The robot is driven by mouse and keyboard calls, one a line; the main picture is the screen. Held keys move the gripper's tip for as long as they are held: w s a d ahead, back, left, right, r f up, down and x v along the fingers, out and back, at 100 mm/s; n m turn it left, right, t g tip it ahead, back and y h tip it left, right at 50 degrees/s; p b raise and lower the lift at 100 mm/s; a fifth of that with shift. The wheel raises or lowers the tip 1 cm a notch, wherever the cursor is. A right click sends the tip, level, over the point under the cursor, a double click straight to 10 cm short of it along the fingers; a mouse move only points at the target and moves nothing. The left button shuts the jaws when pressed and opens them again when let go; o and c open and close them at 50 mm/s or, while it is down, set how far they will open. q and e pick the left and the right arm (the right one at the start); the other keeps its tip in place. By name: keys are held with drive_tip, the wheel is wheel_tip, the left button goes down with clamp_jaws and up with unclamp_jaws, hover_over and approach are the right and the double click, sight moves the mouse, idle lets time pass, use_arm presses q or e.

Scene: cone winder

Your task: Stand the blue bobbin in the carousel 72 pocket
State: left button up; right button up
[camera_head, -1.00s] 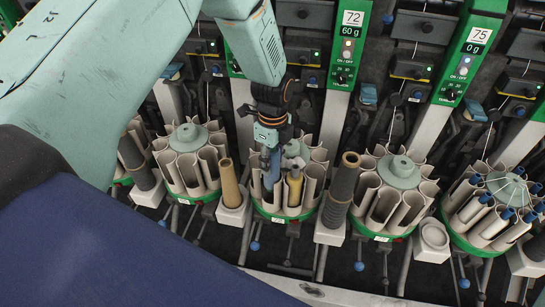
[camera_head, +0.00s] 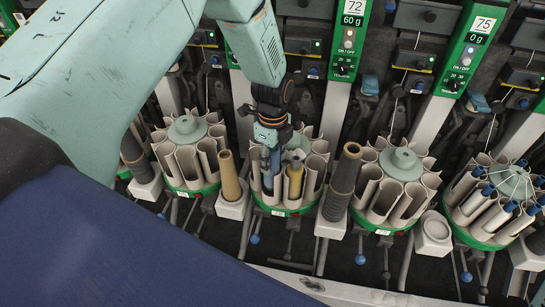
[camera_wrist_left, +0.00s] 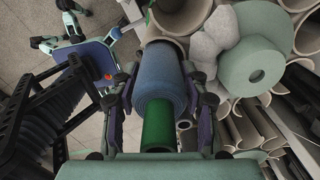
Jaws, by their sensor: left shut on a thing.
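The blue bobbin (camera_wrist_left: 160,85), on a green tube (camera_wrist_left: 158,130), is between the fingers of my left gripper (camera_wrist_left: 158,100) in the left wrist view. My left gripper (camera_head: 272,148) is shut on it, over the left part of the carousel (camera_head: 284,209) just left of the 72 panel's post. The bobbin (camera_head: 267,172) points down at a beige pocket at the carousel's front left, partly hidden by the gripper. In the wrist view its far end meets the pocket mouth; how deep it sits I cannot tell. My right gripper is not in view.
A yellowish bobbin (camera_head: 295,180) stands in a neighbouring pocket. A tan cone (camera_head: 229,177) and a dark cone (camera_head: 344,180) flank the carousel closely. Other carousels stand left and right (camera_head: 400,165). Panels 72 (camera_head: 350,20) and 75 (camera_head: 478,30) rise behind.

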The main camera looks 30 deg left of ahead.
use_arm(q)
drive_tip(key=shift+w+f, duration=0.1)
drive_tip(key=shift+f, duration=0.4)
drive_tip(key=o, duration=1)
drive_tip(key=shift+r, duration=0.1)
drive_tip(key=shift+o, duration=0.5)
wheel_tip(320, 180, up, 12)
drive_tip(key=shift+f, duration=0.1)
